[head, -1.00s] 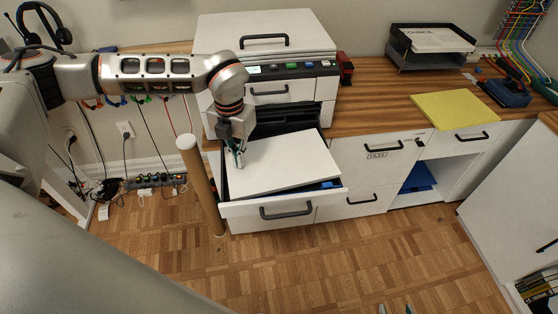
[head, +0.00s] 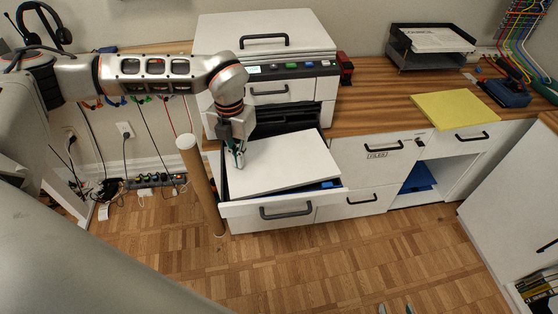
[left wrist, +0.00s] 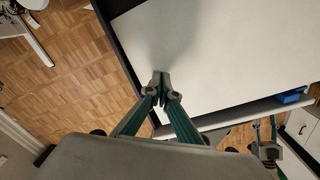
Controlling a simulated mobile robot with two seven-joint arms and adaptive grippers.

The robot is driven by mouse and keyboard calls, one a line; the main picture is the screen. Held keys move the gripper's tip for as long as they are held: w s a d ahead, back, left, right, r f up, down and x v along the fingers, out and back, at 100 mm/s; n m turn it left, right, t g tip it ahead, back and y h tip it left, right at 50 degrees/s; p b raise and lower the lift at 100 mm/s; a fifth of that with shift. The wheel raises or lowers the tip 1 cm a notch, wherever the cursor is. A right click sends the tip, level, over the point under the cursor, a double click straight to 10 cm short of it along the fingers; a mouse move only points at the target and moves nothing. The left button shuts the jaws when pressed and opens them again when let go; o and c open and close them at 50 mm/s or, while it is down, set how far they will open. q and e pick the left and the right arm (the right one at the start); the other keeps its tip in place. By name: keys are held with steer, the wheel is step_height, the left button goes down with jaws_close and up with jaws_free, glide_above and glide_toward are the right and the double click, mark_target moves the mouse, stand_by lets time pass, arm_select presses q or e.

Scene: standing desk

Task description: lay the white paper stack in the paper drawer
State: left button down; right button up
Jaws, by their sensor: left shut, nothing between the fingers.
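The white paper stack (head: 285,165) lies in the open paper drawer (head: 238,210) below the printer, turned askew to the drawer's front panel. A dark gap shows between its front edge and the panel; I cannot tell if it lies fully flat. In the left wrist view, the stack (left wrist: 215,50) fills the upper right beside the dark drawer rim. My left gripper (head: 239,166) is shut and empty, pointing down at the stack's left part; its fingertips (left wrist: 161,82) meet in the wrist view. I cannot tell if they touch the paper.
The printer (head: 270,40) stands above the drawer. A blue item (head: 330,184) shows at the drawer's front right. A cardboard tube (head: 203,185) stands close to its left side. Yellow paper (head: 455,108) and a black tray (head: 400,55) are on the counter. The floor in front is clear.

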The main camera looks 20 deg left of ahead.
arm_select(q)
steer(key=shift+f, duration=0.7)
stand_by(0.6)
steer(key=shift+w+a, duration=0.65)
steer(key=shift+w, duration=0.25)
steer(key=shift+w+a, duration=0.65)
steer(key=shift+w, duration=0.2)
stand_by(1.6)
stand_by(0.3)
steer(key=shift+r+p, duration=1.1)
steer(key=shift+r, duration=0.4)
steer(key=shift+r+p, duration=1.4)
steer(key=shift+r, duration=0.1)
